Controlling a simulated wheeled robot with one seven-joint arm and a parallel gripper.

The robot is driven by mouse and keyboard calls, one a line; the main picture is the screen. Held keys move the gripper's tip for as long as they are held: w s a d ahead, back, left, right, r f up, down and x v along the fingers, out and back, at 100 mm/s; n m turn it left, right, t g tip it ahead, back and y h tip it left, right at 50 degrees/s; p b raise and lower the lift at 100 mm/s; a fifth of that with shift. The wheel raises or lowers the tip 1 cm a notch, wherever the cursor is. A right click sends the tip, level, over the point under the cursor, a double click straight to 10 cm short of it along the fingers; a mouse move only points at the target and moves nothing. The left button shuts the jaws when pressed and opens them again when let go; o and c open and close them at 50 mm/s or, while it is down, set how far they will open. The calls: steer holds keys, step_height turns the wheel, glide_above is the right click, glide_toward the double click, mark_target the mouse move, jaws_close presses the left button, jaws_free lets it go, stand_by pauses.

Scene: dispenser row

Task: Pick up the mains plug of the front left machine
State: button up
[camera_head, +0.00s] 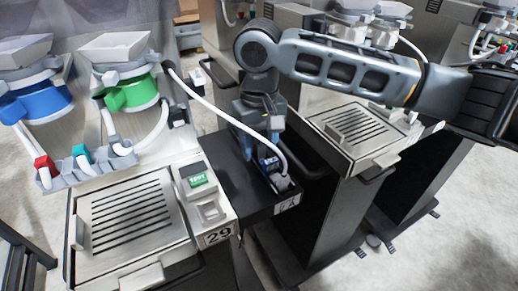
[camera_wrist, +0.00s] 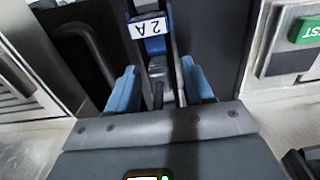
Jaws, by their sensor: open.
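The front left machine (camera_head: 125,215) carries the number 29 and a white cable that arcs to the black ledge at its right. The cable ends at a pale plug-like piece (camera_head: 283,182) near the ledge's front end. My gripper (camera_head: 262,142) points down over the ledge, just behind that cable end, with blue fingers apart. A small blue block (camera_head: 268,161) is just below the fingers. In the wrist view my gripper (camera_wrist: 160,72) is open, with a blue block (camera_wrist: 152,45) labelled 2 A beyond the fingertips. A grey piece lies between the fingers; I cannot tell whether it is the plug.
The black ledge (camera_head: 228,165) sits between the front left machine and the neighbouring machine (camera_head: 352,130) at right. A dark handle (camera_head: 310,160) sticks out beside it. The white cable (camera_head: 225,112) passes close to my gripper. Pale floor (camera_head: 465,200) is clear at right.

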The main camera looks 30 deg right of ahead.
mark_target(259, 143)
jaws_close()
stand_by(0.3)
step_height(259, 143, up, 10)
steer(key=shift+r, duration=0.1)
stand_by(0.6)
steer(key=shift+r+p, duration=1.1)
stand_by(1.0)
step_height(259, 143, up, 3)
steer(key=p, duration=0.2)
steer(key=shift+f+p, duration=0.15)
steer(key=shift+p, duration=0.15)
